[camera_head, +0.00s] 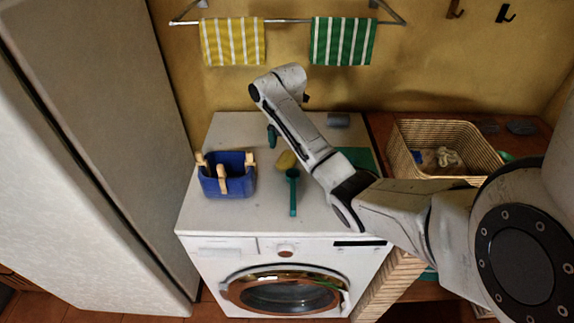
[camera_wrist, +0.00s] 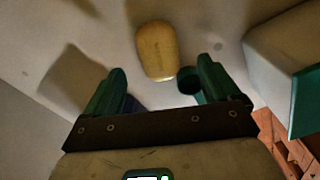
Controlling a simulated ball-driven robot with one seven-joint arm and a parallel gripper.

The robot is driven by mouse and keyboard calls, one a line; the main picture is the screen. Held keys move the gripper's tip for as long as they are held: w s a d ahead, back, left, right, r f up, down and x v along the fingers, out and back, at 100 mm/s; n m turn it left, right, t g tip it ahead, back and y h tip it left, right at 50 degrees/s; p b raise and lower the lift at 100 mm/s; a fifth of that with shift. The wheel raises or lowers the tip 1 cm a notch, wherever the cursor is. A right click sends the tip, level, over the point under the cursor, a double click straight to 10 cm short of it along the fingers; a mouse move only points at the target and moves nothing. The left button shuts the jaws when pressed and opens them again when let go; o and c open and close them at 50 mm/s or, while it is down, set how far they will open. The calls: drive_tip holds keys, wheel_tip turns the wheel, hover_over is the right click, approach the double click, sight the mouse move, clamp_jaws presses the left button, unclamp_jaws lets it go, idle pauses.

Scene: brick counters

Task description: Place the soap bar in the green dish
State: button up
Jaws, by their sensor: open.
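The yellow soap bar (camera_head: 286,160) lies on the white washing machine top, right of the blue basket. In the wrist view the soap bar (camera_wrist: 157,50) lies ahead of my gripper (camera_wrist: 161,70), roughly centred between its green fingers. The fingers are open and no contact with the soap shows. A flat green shape (camera_head: 360,158) shows partly behind my arm at the machine's right side. I cannot tell whether it is the green dish.
A blue basket (camera_head: 228,178) with clothes pegs stands left of the soap. A wicker basket (camera_head: 402,150) stands on the right counter. A tall grey cabinet (camera_head: 168,150) is at left. Striped towels hang behind.

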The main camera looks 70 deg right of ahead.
sight(287, 158)
drive_tip(key=shift+w+f+p, duration=0.1)
drive_tip(key=shift+f+p, duration=0.45)
drive_tip(key=shift+f, duration=2.2)
drive_tip(key=shift+c, duration=0.2)
drive_tip(key=c, duration=1.2)
drive_tip(key=shift+c, duration=0.2)
drive_tip(key=shift+r, duration=0.1)
